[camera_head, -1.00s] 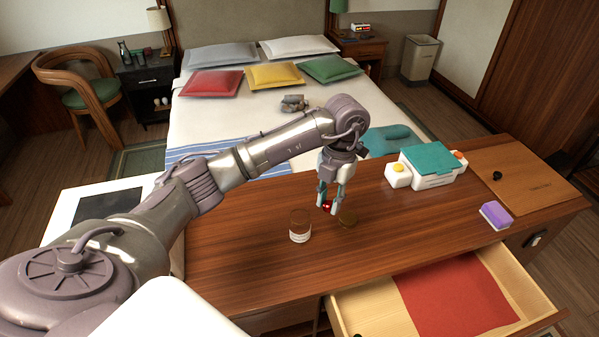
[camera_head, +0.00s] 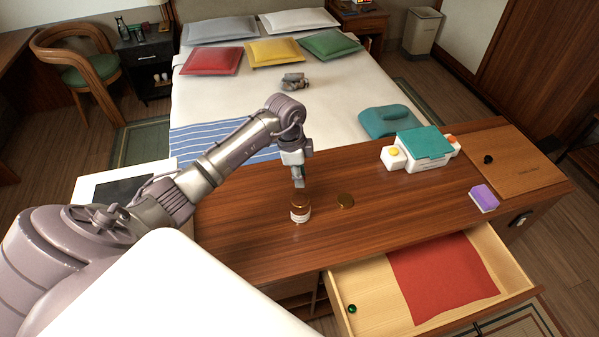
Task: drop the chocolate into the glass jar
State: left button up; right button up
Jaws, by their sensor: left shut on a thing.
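The glass jar (camera_head: 300,213) is small and brown with a white label. It stands upright on the wooden counter. My left gripper (camera_head: 299,184) points down directly over the jar's mouth, with its fingertips close to the rim. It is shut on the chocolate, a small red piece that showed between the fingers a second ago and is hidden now. I cannot tell whether the fingertips touch the jar. My right gripper is not in view.
A white box with a teal top (camera_head: 424,146), a purple sponge (camera_head: 483,197) and a wooden board (camera_head: 515,165) are on the counter's right part. An open drawer with a red lining (camera_head: 440,280) juts out in front. The counter around the jar is mostly clear.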

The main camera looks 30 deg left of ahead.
pick_arm(q)
jog(key=shift+f+b, duration=2.4)
jog(key=shift+f, duration=0.35)
jog(key=o, duration=0.8)
jog(key=shift+o, duration=0.2)
jog(key=shift+r, duration=0.1)
notch_tip(320, 180, up, 12)
jog(key=s+a, duration=0.1)
jog(key=shift+a, duration=0.3)
